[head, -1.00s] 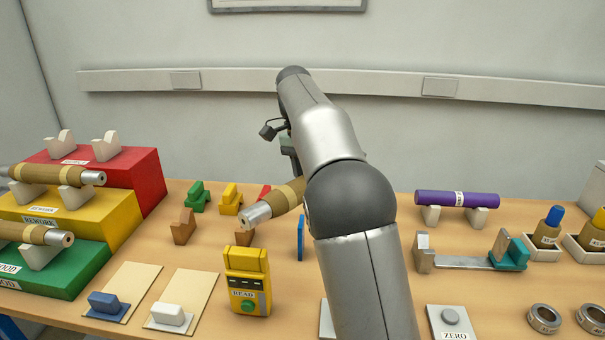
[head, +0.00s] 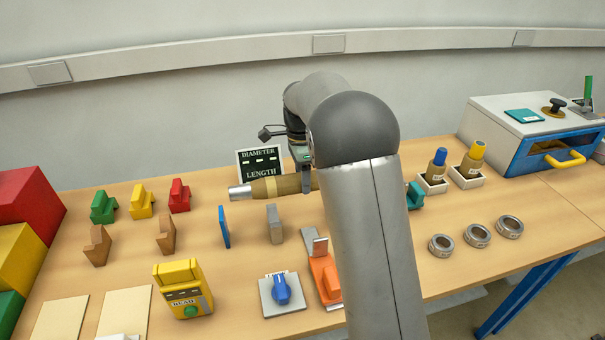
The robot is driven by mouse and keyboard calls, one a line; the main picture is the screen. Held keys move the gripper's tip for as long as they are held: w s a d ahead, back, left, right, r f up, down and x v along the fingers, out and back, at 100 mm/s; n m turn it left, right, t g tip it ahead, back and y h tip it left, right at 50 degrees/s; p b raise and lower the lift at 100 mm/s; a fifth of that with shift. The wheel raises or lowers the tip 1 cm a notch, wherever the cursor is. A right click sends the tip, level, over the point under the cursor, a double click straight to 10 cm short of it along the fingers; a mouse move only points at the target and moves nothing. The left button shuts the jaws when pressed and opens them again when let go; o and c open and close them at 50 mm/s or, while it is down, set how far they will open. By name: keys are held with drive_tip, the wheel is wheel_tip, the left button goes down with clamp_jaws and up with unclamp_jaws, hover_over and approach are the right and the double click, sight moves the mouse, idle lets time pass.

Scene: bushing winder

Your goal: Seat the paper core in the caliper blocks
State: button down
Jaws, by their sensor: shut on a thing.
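The paper core (head: 264,188) is a brown tube with a paler band and a silver metal end pointing left. My gripper (head: 303,165), mostly hidden behind my arm, is shut on it. The core is held roughly level above the bench; its right end is hidden by my arm. Below it in the picture stand an upright blue plate (head: 224,227) and a grey block (head: 274,223), apart from the core. Two brown notched blocks (head: 97,246) (head: 166,234) stand further left. Which of these are the caliper blocks is not marked.
A DIAMETER/LENGTH display (head: 261,162) stands behind the core. Green (head: 104,207), yellow (head: 142,202) and red (head: 180,196) blocks line the back left. A yellow READ unit (head: 183,289), a blue-knobbed plate (head: 282,292) and an orange fixture (head: 324,272) are in front.

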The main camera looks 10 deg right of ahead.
drive_tip(key=shift+r, duration=0.15)
wheel_tip(320, 180, down, 8)
drive_tip(key=b, duration=0.4)
idle(0.7)
drive_tip(key=shift+f, duration=0.55)
idle(0.5)
drive_tip(key=c, duration=0.6)
unclamp_jaws()
drive_tip(key=shift+f, duration=0.1)
drive_tip(key=r, duration=0.5)
drive_tip(key=w+r, duration=0.1)
drive_tip(key=r, duration=0.5)
drive_tip(key=w+r, duration=0.1)
drive_tip(key=r, duration=0.5)
drive_tip(key=shift+r+b, duration=0.25)
drive_tip(key=shift+b, duration=0.1)
